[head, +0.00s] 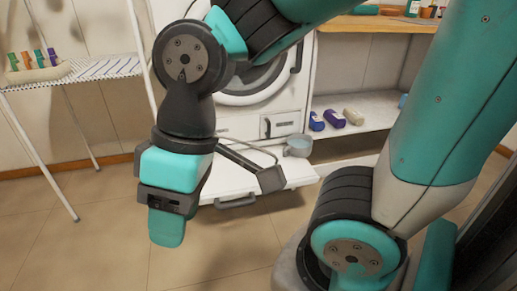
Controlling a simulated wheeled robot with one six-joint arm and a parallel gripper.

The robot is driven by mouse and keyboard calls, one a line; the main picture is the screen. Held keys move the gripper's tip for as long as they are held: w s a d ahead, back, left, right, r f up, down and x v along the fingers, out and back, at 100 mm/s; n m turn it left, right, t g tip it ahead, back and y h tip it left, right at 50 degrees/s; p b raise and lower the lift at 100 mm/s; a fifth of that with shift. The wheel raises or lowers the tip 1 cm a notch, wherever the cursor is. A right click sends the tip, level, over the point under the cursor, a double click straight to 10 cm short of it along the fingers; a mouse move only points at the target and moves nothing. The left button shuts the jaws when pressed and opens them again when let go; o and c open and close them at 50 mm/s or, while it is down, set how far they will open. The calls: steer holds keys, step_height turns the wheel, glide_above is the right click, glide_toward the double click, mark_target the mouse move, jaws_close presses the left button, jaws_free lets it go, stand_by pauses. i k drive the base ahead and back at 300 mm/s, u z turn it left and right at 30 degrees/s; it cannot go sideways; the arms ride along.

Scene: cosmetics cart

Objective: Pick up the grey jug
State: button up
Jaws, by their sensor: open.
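A small grey jug (298,146) stands at the back right of a white pulled-out shelf or drawer (293,173) below a white front-loading machine. Its handle cannot be made out. My gripper (167,228) hangs pointing down in front and to the left of the jug, apart from it and nearer to me. It is open and holds nothing that I can see. One teal fingertip shows; the other finger is hidden behind it. A dark bracket on my wrist reaches across the picture towards the jug and covers part of the white shelf.
A low white shelf (375,106) at right holds blue, purple and beige bottles. Above it is a wooden counter (375,24). A white wire rack (105,68) with several small bottles stands at left. The tiled floor (85,235) at front left is clear.

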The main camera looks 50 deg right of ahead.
mark_target(299, 146)
steer(key=u, duration=0.25)
steer(key=i, duration=0.85)
steer(key=z, duration=0.8)
steer(key=i, duration=0.75)
steer(key=z, duration=0.8)
